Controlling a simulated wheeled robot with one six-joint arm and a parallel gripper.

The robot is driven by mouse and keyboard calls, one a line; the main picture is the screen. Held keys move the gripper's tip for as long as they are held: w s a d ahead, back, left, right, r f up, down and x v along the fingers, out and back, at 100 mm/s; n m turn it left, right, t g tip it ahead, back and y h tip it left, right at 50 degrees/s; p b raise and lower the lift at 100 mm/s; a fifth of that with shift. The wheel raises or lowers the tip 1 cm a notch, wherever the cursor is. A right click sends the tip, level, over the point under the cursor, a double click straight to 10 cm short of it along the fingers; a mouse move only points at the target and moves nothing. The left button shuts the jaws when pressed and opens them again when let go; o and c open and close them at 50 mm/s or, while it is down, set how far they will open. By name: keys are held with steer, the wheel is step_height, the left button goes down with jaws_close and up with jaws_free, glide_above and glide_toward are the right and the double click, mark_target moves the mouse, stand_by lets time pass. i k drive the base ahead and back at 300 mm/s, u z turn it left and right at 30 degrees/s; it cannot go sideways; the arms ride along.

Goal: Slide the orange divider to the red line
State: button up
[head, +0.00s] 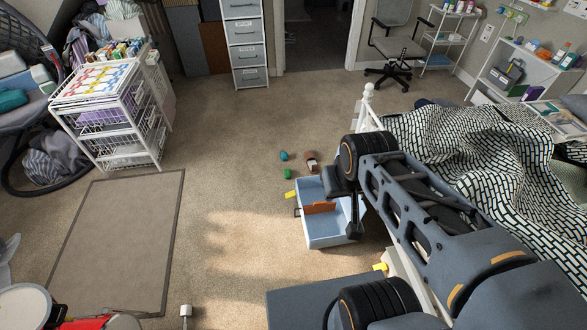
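A pale blue open box (332,241) sits on the carpet beside the bed, left of my arm. The orange divider (320,208) stands across the inside of the box, toward its left part. I cannot make out a red line in this view. My gripper (355,232) points down at the right part of the box, to the right of the divider and apart from it in the picture. Its fingers are dark and small here, so I cannot tell if they are open or shut. My arm hides the right end of the box.
The bed with a patterned blanket (480,150) is at right. A wire drawer cart (113,130) stands at left, near a flat mat (118,240). Carpet left of the box is clear.

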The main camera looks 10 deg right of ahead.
mark_target(321, 207)
steer(key=z, duration=0.3)
steer(key=i, duration=0.95)
steer(key=u, duration=0.3)
